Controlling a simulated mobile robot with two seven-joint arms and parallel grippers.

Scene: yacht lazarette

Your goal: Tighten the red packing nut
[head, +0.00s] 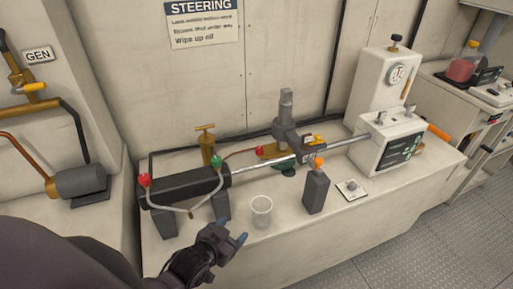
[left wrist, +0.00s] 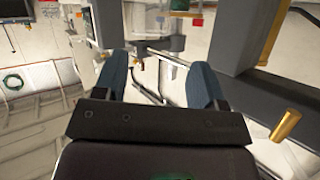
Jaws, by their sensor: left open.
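A red fitting (head: 145,180) sits at the left end of the dark horizontal cylinder (head: 182,188), with a pale hose looping from it to a green fitting (head: 217,162) at the cylinder's right end. A second small red piece (head: 259,151) shows near the dark upright; I cannot tell which red piece is the packing nut. My left gripper (head: 233,231) is open and empty in front of the bench, below the cylinder and apart from both. Its blue fingers stand apart in the left wrist view (left wrist: 158,78). My right gripper is not in view.
A clear cup (head: 261,211) stands close to my left gripper. A grey block with an orange knob (head: 316,192) and a small plate with a knob (head: 351,189) stand further right. A white instrument box (head: 386,145) stands on the right of the bench. The front right of the bench top is clear.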

